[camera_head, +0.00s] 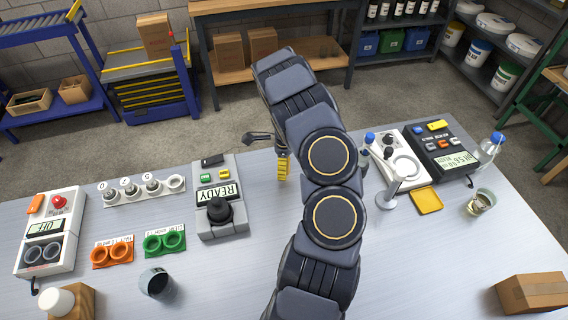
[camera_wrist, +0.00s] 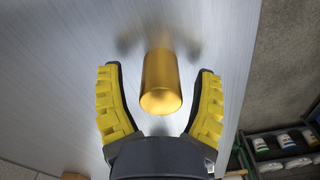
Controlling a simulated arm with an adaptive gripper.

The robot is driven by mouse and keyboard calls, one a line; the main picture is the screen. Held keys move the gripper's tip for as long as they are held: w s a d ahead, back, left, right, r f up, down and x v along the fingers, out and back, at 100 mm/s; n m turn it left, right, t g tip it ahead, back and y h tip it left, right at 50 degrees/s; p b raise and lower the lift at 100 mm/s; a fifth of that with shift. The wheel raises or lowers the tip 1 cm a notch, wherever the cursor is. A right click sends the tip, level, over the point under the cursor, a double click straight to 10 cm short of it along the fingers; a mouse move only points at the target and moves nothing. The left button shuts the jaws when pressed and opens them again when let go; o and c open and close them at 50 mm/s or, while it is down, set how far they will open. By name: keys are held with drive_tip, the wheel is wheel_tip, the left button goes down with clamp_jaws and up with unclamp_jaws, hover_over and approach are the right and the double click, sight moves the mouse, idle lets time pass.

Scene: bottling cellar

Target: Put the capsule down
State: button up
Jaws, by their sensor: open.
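The capsule (camera_wrist: 160,82) is a gold, shiny cylinder with a round end facing the wrist camera. It is between the two yellow-padded fingers of my gripper (camera_wrist: 161,72). A clear gap shows on each side, so neither finger appears to touch it. My gripper is open. The bare grey table top (camera_wrist: 75,45) shows behind the capsule; whether the capsule rests on it I cannot tell.
A device reading READY (camera_head: 222,222) with a black knob is left of my arm. A pH meter (camera_head: 440,150), a yellow tray (camera_head: 426,199) and a glass beaker (camera_head: 480,202) are on the right. A cardboard box (camera_head: 532,293) is at front right.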

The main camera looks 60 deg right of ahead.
wheel_tip(320, 180, up, 12)
drive_tip(key=shift+a+r, duration=0.1)
drive_tip(key=w+a+r+n, duration=0.1)
drive_tip(key=a+r+n, duration=0.6)
drive_tip(key=a, duration=0.3)
drive_tip(key=w+a+r+n, duration=0.1)
drive_tip(key=a+r+n, duration=0.5)
drive_tip(key=a, duration=0.4)
drive_tip(key=s+a+r+n+g, duration=0.1)
drive_tip(key=s+a+r+n, duration=0.3)
drive_tip(key=s+a+n, duration=1)
drive_tip(key=a+n, duration=0.3)
drive_tip(key=n, duration=0.1)
drive_tip(key=shift+s+a+r+n+g, duration=0.15)
drive_tip(key=shift+a+n+g, duration=0.15)
drive_tip(key=shift+a, duration=0.05)
